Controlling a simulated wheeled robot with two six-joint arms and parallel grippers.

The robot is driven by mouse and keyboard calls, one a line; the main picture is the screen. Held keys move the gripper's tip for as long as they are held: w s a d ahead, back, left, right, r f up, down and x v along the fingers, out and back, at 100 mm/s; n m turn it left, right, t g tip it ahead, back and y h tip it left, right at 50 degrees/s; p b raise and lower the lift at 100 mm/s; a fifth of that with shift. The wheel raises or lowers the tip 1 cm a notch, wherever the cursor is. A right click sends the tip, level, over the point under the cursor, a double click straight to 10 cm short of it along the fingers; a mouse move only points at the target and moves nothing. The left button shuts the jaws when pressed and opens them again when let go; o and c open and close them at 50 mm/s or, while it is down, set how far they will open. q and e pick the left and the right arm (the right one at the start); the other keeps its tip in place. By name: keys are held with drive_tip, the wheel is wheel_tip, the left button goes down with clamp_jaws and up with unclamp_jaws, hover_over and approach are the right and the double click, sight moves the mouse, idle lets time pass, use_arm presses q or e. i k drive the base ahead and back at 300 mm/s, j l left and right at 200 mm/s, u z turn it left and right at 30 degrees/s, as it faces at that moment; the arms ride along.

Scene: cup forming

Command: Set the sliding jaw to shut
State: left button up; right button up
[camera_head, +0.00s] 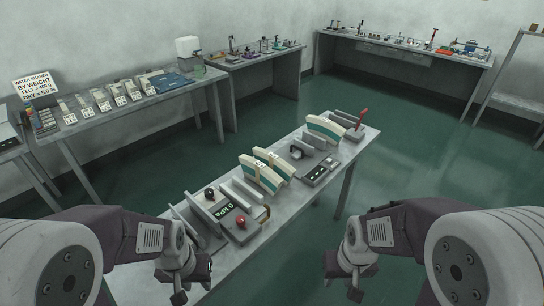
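A press-like device (236,226) stands at the near end of the middle table (205,278). It has a display reading "0 kPa" (224,209), a red knob (241,221) and a black knob (209,193). Upright grey plates (186,226) stand at its left, with gaps between some of them. I cannot tell which plate is the sliding jaw. My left gripper (192,282) is in front of the table's near end, fingers apart and empty. My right gripper (344,279) is right of the table over the floor, fingers apart and empty. Neither touches the device.
Cream and green curved pieces (262,170) stand mid-table. A grey device (319,171) and a red-handled lever (361,118) stand farther back. A side table (215,74) and a back bench (400,56) hold small items. The green floor (430,165) at right is clear.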

sight(303, 148)
drive_tip(key=i+l+u, duration=0.6)
drive_tip(key=l+u, duration=0.15)
drive_tip(key=l, duration=0.25)
drive_tip(key=i+l+u, duration=0.25)
drive_tip(key=l, duration=0.15)
drive_tip(key=l+u, duration=0.2)
drive_tip(key=l, duration=0.2)
